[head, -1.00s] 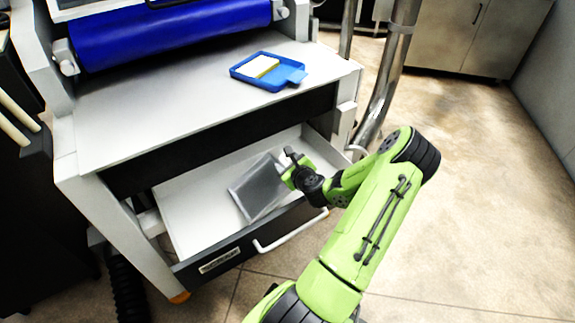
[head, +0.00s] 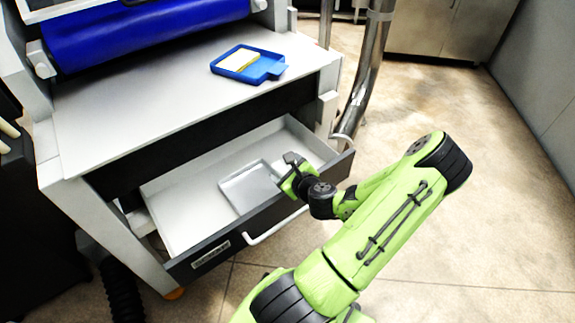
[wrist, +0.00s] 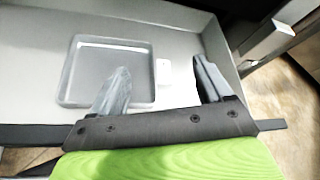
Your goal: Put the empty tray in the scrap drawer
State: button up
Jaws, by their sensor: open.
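The empty grey tray (head: 250,188) lies flat on the floor of the open scrap drawer (head: 180,215). In the wrist view the tray (wrist: 85,70) shows a raised rim, an empty inside and a small tab on its right side. My gripper (head: 292,162) is over the drawer at the tray's right side. In the wrist view my gripper (wrist: 160,67) is open, its two fingers on either side of the tab. I cannot tell whether a finger touches the tray.
A blue tray (head: 274,68) holding a pale yellow block (head: 238,60) sits on the white worktop (head: 140,110) above the drawer. The blue roller (head: 140,30) is behind it. The drawer's front with its white handle (head: 275,226) is near my arm. Bare floor lies to the right.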

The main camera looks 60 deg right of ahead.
jog(key=w+a+r+n+g+y+p, duration=0.1)
jog(key=w+a+r+n+g+y, duration=0.2)
jog(key=a+n, duration=0.8)
jog(key=w+a+r+n+g+y+p, duration=0.15)
jog(key=w+a+r+n+y, duration=0.35)
jog(key=a+n, duration=0.6)
jog(key=s+a+r+n+h, duration=0.1)
jog(key=s+a+r+n, duration=1.1)
jog(key=r+n, duration=0.3)
jog(key=shift+s+r+g, duration=0.45)
jog(key=shift+s+r, duration=0.25)
jog(key=shift+s, duration=0.05)
